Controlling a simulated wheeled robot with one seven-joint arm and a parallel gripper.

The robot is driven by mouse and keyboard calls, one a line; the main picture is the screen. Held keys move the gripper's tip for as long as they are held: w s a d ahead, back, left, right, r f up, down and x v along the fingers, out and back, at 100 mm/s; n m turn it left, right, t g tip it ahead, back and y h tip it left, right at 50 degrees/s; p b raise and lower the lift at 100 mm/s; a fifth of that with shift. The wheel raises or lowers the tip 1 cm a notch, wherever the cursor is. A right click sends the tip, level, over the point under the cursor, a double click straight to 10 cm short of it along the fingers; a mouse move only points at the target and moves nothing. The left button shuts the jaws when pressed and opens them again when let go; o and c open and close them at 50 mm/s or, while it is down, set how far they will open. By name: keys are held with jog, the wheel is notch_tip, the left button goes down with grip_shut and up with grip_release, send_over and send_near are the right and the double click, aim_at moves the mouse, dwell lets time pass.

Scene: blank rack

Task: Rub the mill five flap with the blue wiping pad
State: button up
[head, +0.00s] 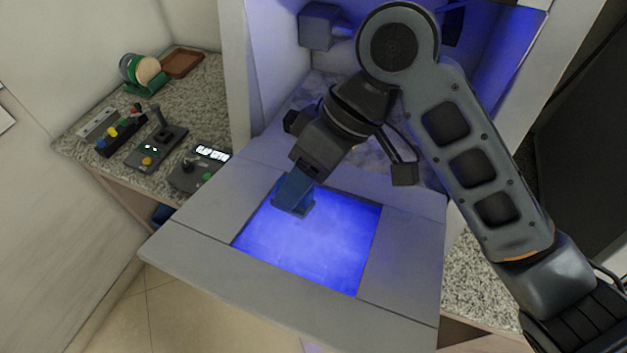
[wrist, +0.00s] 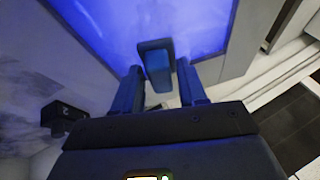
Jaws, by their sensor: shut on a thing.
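The mill's flap (head: 400,250) hangs open, a pale grey frame around a window (head: 320,250) lit bright blue. The window also fills the top of the wrist view (wrist: 205,25). My gripper (head: 297,188) is over the window's far left corner, pointing down. It is shut on the blue wiping pad (head: 291,209), whose handle sits between the two fingers in the wrist view (wrist: 157,62). The pad is at the window's surface, but I cannot tell whether it touches. Part of the pad is hidden by the fingers.
A speckled counter (head: 85,140) on the left holds a control box with a lever (head: 157,145), another with a small display (head: 200,168), a row of coloured blocks (head: 121,135), a green rack with discs (head: 143,75) and a brown tray (head: 182,63). The machine's blue-lit interior lies behind the flap.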

jog(key=shift+w+a+f, duration=0.1)
jog(key=shift+w+a, duration=0.1)
jog(key=shift+a, duration=0.35)
jog(key=shift+w+a+f, duration=0.1)
jog(key=shift+w+a, duration=0.05)
jog(key=shift+a, duration=0.35)
jog(key=shift+s+d+f, duration=0.1)
jog(key=shift+s+d, duration=0.65)
jog(key=shift+d, duration=1)
jog(key=shift+s+d+f, duration=0.1)
jog(key=shift+s+d, duration=0.65)
jog(key=shift+d, duration=1)
jog(key=shift+s+d, duration=0.75)
jog(key=shift+d, duration=1)
notch_tip(320, 180, up, 6)
jog(key=w, duration=0.2)
jog(key=shift+d+f, duration=0.2)
jog(key=shift+d, duration=0.25)
jog(key=shift+w+r, duration=0.1)
jog(key=shift+r, duration=0.05)
jog(key=shift+w+d+r, duration=0.1)
jog(key=shift+w+r, duration=0.15)
jog(key=shift+r, duration=0.4)
jog(key=shift+w+d+r, duration=0.1)
jog(key=shift+w+r, duration=0.1)
jog(key=shift+r, duration=0.4)
